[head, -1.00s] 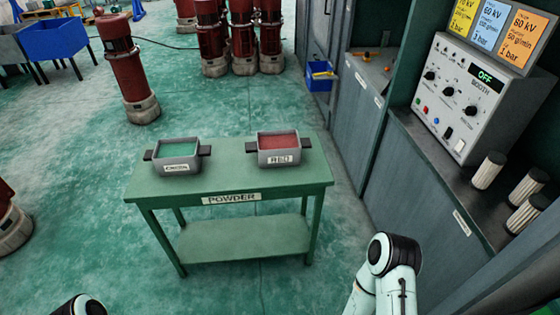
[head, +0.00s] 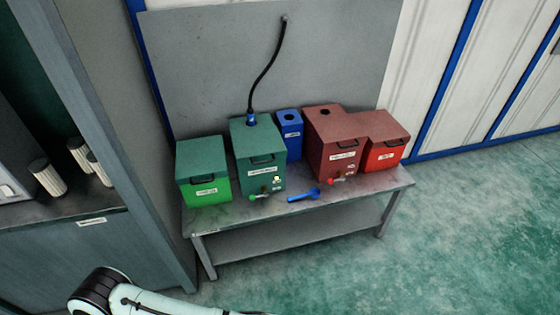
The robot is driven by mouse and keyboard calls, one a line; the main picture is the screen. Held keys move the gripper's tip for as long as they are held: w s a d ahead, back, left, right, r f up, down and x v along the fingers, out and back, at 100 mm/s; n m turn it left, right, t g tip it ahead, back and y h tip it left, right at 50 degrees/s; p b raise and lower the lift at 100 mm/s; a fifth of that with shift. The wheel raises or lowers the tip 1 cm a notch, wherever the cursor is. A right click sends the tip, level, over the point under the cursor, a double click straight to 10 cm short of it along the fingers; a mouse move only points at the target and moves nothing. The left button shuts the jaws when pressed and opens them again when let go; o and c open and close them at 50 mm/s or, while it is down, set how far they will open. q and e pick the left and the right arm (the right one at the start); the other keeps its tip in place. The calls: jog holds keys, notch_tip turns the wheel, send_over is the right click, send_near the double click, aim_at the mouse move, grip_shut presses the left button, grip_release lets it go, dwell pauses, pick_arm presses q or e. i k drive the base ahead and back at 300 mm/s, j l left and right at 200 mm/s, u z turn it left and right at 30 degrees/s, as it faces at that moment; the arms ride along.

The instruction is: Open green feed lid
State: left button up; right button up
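A dark green box (head: 262,176) stands on a grey bench, with a flat lid (head: 268,141) that is down and a black handle at its front edge. A black hose with a blue end (head: 251,118) meets the top of this box. A bright green box (head: 206,192) with a dark green lid (head: 200,156), also down, stands to its left. The labels are too small to read, so I cannot tell which is the green feed. Neither gripper shows; only part of my arm (head: 150,301) is at the lower left, well short of the bench.
The grey bench (head: 330,207) also holds a narrow blue box (head: 290,142), a dark red box (head: 333,157) and a red box (head: 385,155). A blue tool (head: 303,195) lies at the front. A tall cabinet side (head: 120,130) stands left. The floor (head: 470,230) at right is clear.

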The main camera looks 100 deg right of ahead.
aim_at(260, 145)
jog(key=z, duration=3.3)
